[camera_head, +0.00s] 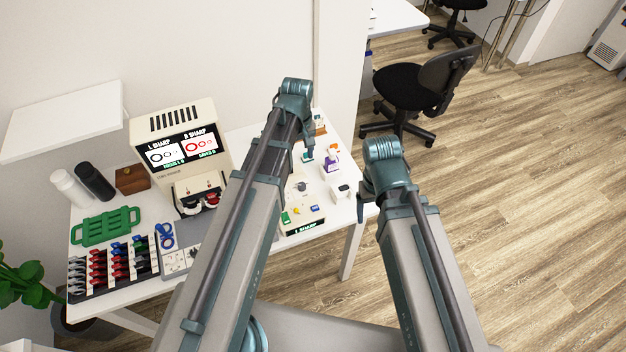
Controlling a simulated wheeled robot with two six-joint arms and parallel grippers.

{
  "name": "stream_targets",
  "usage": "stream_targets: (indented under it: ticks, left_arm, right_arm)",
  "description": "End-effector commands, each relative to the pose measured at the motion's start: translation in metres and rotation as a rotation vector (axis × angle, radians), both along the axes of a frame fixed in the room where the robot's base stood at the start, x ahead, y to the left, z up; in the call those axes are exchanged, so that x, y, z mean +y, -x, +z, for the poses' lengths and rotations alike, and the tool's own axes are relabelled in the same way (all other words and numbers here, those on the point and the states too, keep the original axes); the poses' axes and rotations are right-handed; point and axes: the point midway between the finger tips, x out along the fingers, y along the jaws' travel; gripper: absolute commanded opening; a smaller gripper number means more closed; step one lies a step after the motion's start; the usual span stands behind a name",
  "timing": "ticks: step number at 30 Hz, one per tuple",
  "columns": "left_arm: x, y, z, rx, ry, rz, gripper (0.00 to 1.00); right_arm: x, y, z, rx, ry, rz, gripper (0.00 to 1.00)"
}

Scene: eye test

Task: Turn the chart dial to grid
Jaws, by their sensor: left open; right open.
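A beige eye-test machine (182,118) stands against the wall at left, with a screen (181,150) showing black rings on the left and red rings on the right. A small beige control box (308,224) lies on the table right of my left arm, with a green button, a yellow piece and a blue button, and a small display reading sharp. I cannot tell which part is the chart dial or where it points. My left arm crosses in front of the table and hides part of the box's surroundings. Neither gripper's fingers can be made out; they seem hidden behind the arms.
A rack of red, black and blue pieces (112,265), a green tray (106,227), white and black bottles (94,181) and a brown box (132,179) fill the table's left. Small coloured items, including a purple one (330,160), stand at right. A chair (408,92) stands beyond.

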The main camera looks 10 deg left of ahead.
Motion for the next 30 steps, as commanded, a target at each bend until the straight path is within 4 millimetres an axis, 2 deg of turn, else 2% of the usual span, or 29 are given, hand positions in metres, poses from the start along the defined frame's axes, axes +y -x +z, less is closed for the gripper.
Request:
stream_targets:
  ticks: [11,17,30]
  left_arm:
    - [0.0,0.0,-0.012,0.0,0.0,0.0,0.64]
    - [0.0,0.0,-0.033,0.0,0.0,-0.001,0.64]
    - [0.0,0.0,-0.094,0.0,0.0,-0.001,0.64]
  right_arm:
    - [0.0,0.0,-0.012,0.0,0.0,0.0,0.8]
    - [0.0,0.0,-0.033,0.0,0.0,-0.001,0.8]
    - [0.0,0.0,-0.094,0.0,0.0,-0.002,0.8]
